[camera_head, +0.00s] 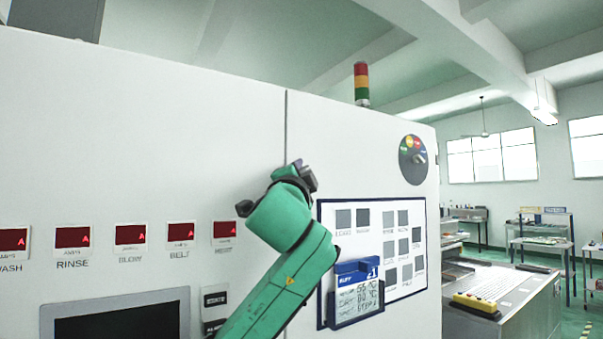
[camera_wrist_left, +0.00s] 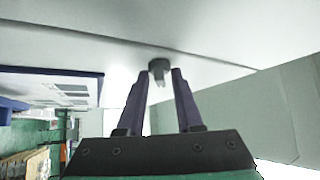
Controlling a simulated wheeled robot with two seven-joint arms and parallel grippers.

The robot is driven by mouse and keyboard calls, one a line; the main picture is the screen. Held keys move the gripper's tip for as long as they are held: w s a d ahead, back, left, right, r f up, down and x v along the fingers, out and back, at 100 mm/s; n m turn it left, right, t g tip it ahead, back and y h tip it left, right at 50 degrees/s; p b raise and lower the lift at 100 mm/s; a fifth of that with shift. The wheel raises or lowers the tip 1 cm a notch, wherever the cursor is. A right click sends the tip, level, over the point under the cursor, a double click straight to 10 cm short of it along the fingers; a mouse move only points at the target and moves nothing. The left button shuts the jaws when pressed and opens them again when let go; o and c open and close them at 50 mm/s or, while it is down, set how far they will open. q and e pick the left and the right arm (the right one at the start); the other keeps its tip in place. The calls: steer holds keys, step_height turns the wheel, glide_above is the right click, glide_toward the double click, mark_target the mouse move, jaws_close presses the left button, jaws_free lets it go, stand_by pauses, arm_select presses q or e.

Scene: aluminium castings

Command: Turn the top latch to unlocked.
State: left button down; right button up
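The top latch (camera_wrist_left: 159,66) is a small dark grey knob with a short paler lever on the white cabinet face in the left wrist view. My left gripper (camera_wrist_left: 159,84) is open, with one purple finger on each side of the lever and a gap on both sides. I cannot tell whether the fingertips reach past it. In the head view the left gripper (camera_head: 308,175) is at the cabinet front, just right of the vertical door seam, and it mostly hides the latch. My right gripper is not in view.
The white cabinet (camera_head: 190,130) fills the left and middle. Right of the gripper are a blue-framed panel (camera_head: 430,273), a card holder (camera_head: 357,295) and a round dial (camera_head: 413,160). Red displays (camera_head: 130,235) and a dark screen (camera_head: 118,328) lie left. Benches (camera_head: 541,240) stand far right.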

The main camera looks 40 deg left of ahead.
arm_select(q)
steer(key=n+g+y+b, duration=0.1)
steer(key=n+g+y, duration=0.2)
steer(key=n, duration=0.4)
steer(key=n+g+y+b, duration=0.2)
steer(key=n+g+y, duration=0.2)
steer(key=n+y, duration=0.2)
steer(key=w+n+g+y+b, duration=0.1)
steer(key=n+g+y, duration=0.3)
steer(key=n, duration=0.4)
steer(key=shift+d+f+n+y+b, duration=0.15)
steer(key=shift+f+n+y+b, duration=0.15)
steer(key=shift+y, duration=0.2)
steer(key=shift+n, duration=0.3)
steer(key=c, duration=0.9)
jaws_free()
